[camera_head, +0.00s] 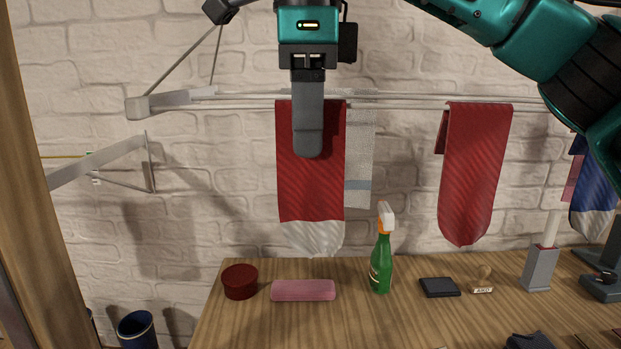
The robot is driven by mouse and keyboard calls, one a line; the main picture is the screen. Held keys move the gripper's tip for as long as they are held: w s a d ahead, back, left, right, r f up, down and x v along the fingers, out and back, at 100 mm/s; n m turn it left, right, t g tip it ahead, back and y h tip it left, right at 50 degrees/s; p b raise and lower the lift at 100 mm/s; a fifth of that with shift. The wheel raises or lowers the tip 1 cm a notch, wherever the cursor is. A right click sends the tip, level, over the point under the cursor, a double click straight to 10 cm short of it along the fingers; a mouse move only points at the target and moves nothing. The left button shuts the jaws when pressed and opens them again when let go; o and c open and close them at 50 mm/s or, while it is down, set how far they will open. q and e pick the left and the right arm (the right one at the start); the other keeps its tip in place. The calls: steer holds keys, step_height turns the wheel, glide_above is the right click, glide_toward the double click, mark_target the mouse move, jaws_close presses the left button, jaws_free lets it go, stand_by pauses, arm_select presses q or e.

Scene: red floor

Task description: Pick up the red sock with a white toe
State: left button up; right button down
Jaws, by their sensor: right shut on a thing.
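The red sock with a white toe (310,190) hangs over the wall-mounted drying rack (400,99), its white toe pointing down above the table. My right gripper (308,140) comes in from the upper right and is in front of the sock's upper part. Its finger points down over the red cloth and hides part of it. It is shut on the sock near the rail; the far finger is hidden. My left gripper is not in view.
A grey-white cloth (360,150) hangs directly behind the sock. Another red sock (475,170) and a blue sock (595,190) hang to the right. On the wooden table (240,325) below stand a green spray bottle (381,262), a dark red round box (240,281) and a pink case (303,290).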

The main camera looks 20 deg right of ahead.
steer(key=shift+r, duration=0.15)
steer(key=r, duration=0.7)
steer(key=shift+s+a, duration=0.2)
steer(key=shift+s, duration=0.1)
steer(key=s+a, duration=0.3)
steer(key=a, duration=1)
steer(key=shift+s+a+f, duration=0.15)
steer(key=shift+s, duration=0.2)
